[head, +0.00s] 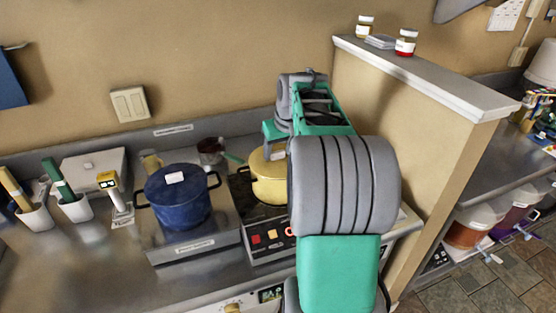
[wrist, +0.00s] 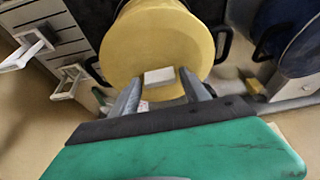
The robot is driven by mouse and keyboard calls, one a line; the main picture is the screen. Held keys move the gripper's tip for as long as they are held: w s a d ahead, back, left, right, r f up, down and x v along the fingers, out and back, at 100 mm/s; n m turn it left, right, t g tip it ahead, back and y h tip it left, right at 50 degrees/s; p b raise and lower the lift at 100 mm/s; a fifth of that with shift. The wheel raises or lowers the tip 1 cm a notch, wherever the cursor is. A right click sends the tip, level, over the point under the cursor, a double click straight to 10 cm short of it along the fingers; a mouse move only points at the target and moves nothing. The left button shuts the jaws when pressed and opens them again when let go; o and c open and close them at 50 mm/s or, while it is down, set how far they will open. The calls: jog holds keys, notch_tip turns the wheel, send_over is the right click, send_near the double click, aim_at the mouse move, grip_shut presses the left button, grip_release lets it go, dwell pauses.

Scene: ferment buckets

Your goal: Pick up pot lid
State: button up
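A yellow pot (head: 266,190) with dark handles stands on the black cooktop in the head view, partly hidden by my arm. Its round yellow lid (wrist: 155,35) fills the upper middle of the wrist view and has a small white block-shaped handle (wrist: 159,77). My gripper (wrist: 161,86) is open, with one finger on each side of this handle. I cannot tell whether the fingers touch it. In the head view my gripper (head: 274,152) is over the yellow pot, its fingertips hard to see. A blue pot (head: 180,205) with a blue lid and white handle stands to the left.
A partition wall (head: 380,110) with jars on its ledge rises right of my arm. Cups (head: 75,208) with green and tan handles and a white scale-like box (head: 95,168) stand at the left. The counter front left is clear.

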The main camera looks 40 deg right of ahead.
grip_shut()
dwell(0.3)
jog(key=shift+r, duration=0.1)
